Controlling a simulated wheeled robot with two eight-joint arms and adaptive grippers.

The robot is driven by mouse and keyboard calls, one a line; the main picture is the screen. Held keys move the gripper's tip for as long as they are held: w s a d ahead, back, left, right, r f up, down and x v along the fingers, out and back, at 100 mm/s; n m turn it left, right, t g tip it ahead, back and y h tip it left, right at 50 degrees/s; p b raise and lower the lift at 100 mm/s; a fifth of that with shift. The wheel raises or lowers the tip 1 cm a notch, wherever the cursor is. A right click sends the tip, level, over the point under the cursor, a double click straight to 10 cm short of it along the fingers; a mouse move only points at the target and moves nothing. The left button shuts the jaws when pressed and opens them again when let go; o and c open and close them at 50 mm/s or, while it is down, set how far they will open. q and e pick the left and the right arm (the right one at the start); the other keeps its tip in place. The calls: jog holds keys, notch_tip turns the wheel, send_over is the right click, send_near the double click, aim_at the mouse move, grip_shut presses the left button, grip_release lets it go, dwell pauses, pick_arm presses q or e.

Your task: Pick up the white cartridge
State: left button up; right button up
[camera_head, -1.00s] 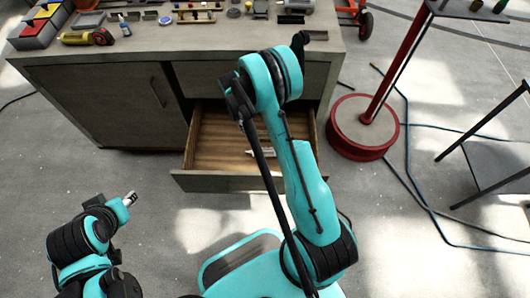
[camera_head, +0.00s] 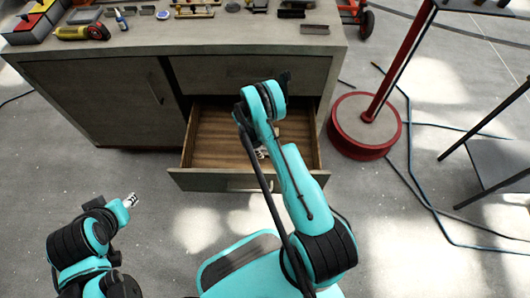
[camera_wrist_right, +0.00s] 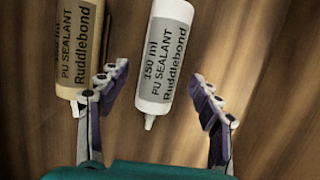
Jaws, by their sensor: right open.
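The white cartridge (camera_wrist_right: 166,55), with a grey label reading "PU SEALANT", lies on the wooden drawer bottom in the right wrist view, its nozzle toward my gripper. My right gripper (camera_wrist_right: 158,76) is open, with one finger on each side of the cartridge's nozzle end and a visible gap on both sides. A tan cartridge (camera_wrist_right: 82,42) lies to the left, close to the left finger. In the head view my right arm reaches over the open drawer (camera_head: 212,148) and mostly hides the gripper and the cartridges. My left gripper (camera_head: 130,199) is small at the lower left; its jaws are unclear.
The drawer's front and side walls stand around the work area. The cabinet top (camera_head: 230,36) above carries tools and small parts. A red stand (camera_head: 364,128) is on the floor to the right, with cables around it. The floor in front of the cabinet's left side is clear.

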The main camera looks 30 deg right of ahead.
jog(key=shift+d+f, duration=0.15)
jog(key=shift+f, duration=0.45)
jog(key=shift+r, duration=0.1)
jog(key=shift+c, duration=1.2)
jog(key=c, duration=1.2)
